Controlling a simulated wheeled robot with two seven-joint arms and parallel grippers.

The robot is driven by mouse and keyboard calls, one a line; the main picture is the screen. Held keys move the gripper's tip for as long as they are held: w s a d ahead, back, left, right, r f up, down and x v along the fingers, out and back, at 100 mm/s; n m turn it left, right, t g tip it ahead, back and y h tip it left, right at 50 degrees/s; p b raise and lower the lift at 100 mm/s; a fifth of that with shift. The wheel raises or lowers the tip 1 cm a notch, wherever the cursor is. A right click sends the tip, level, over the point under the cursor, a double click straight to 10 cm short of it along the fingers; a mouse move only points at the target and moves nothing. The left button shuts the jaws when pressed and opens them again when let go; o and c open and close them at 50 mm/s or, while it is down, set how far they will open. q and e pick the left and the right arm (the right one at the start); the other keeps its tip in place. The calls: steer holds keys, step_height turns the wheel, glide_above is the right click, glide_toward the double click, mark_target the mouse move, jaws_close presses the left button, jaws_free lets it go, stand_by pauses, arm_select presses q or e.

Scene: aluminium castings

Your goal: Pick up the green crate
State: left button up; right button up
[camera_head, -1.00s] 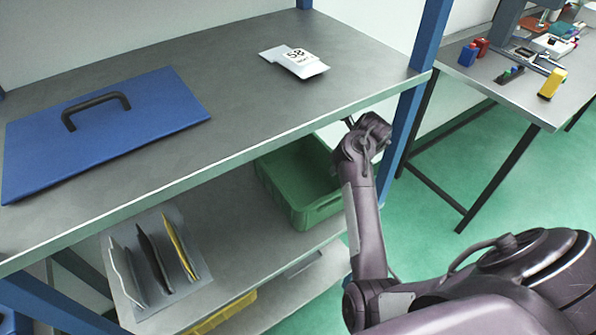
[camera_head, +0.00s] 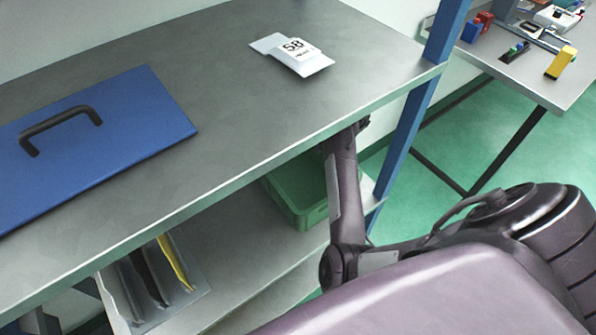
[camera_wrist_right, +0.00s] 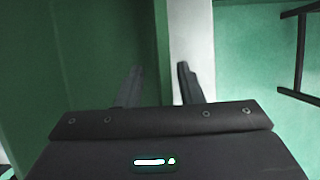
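The green crate (camera_head: 312,214) sits on the lower shelf, near its right end, partly hidden by the upper shelf and my right arm. In the right wrist view the crate (camera_wrist_right: 75,60) fills the left side, with one wall edge running up the middle. My right gripper (camera_wrist_right: 158,84) is open, its two fingers apart on either side of that edge as seen from the wrist. Whether they touch the wall I cannot tell. In the head view the gripper is hidden behind the upper shelf. My left gripper is not in view.
The upper shelf (camera_head: 225,95) overhangs the crate and holds a blue panel with a handle (camera_head: 110,140) and a white labelled packet (camera_head: 300,58). A blue post (camera_head: 408,135) stands right of my arm. A rack with upright sheets (camera_head: 150,285) is left on the lower shelf.

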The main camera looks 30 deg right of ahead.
steer(key=shift+x, duration=1.2)
steer(key=shift+w+f, duration=0.1)
steer(key=shift+f, duration=0.05)
steer(key=c, duration=0.6)
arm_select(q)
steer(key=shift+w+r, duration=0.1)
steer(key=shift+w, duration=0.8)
arm_select(e)
jaws_close()
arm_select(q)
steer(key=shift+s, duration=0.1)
